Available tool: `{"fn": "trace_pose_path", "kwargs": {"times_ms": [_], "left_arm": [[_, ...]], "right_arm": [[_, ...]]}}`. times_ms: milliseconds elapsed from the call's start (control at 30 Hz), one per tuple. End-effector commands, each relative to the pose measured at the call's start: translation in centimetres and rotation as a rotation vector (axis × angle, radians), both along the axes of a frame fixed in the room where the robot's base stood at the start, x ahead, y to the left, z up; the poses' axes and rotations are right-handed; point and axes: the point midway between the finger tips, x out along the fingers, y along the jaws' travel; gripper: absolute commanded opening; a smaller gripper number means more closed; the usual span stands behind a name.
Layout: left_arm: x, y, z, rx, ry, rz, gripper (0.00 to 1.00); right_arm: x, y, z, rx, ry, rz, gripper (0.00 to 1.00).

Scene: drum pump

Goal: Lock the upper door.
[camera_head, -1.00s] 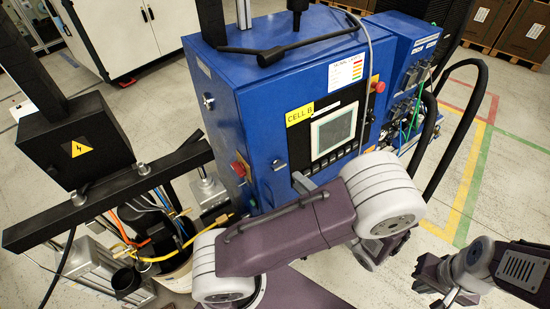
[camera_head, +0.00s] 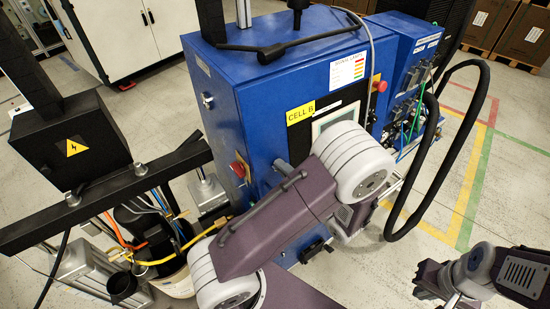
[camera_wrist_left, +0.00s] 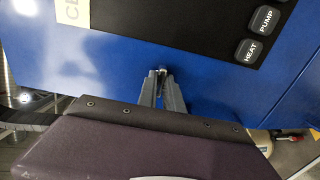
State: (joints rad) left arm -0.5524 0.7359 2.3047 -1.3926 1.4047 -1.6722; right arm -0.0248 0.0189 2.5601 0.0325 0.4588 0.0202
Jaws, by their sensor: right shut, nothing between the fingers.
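The blue cabinet (camera_head: 232,110) carries the upper door, with a yellow "CELL B" label (camera_head: 300,114) on its front. A small silver latch (camera_wrist_left: 161,70) shows on the blue door below the black keypad panel in the left wrist view. My left gripper (camera_wrist_left: 162,76) has its fingertips at this latch, the fingers close together; whether they grip it is unclear. In the head view my left gripper (camera_head: 283,167) is at the door's left part and largely hides the latch. My right gripper (camera_head: 437,286) is shut and empty at the lower right, away from the cabinet.
A red knob (camera_head: 238,169) sits on the cabinet's left side. A black-framed stand with an electrical box (camera_head: 72,140) is on the left. A thick black hose (camera_head: 470,130) loops at the right. Floor at far right is clear.

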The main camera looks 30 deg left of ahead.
Motion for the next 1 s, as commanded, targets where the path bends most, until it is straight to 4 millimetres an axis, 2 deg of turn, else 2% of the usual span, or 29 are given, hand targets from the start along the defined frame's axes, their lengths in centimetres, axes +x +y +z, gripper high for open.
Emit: {"fn": "trace_pose_path", "kwargs": {"times_ms": [200,500,833,1000], "left_arm": [[0.0,0.0,-0.1,-0.011,-0.024,0.004,0.00],[0.0,0.0,-0.2,-0.129,-0.307,0.060,0.00],[0.0,0.0,-0.2,-0.144,-0.341,0.069,0.00],[0.0,0.0,-0.4,-0.213,-0.509,0.102,0.00]], "right_arm": [[0.0,0.0,-0.2,0.000,0.000,0.000,0.00],[0.0,0.0,-1.6,0.000,0.000,0.000,0.00],[0.0,0.0,-1.8,0.000,0.000,0.000,0.00],[0.0,0.0,-3.0,0.000,0.000,0.000,0.00]]}}
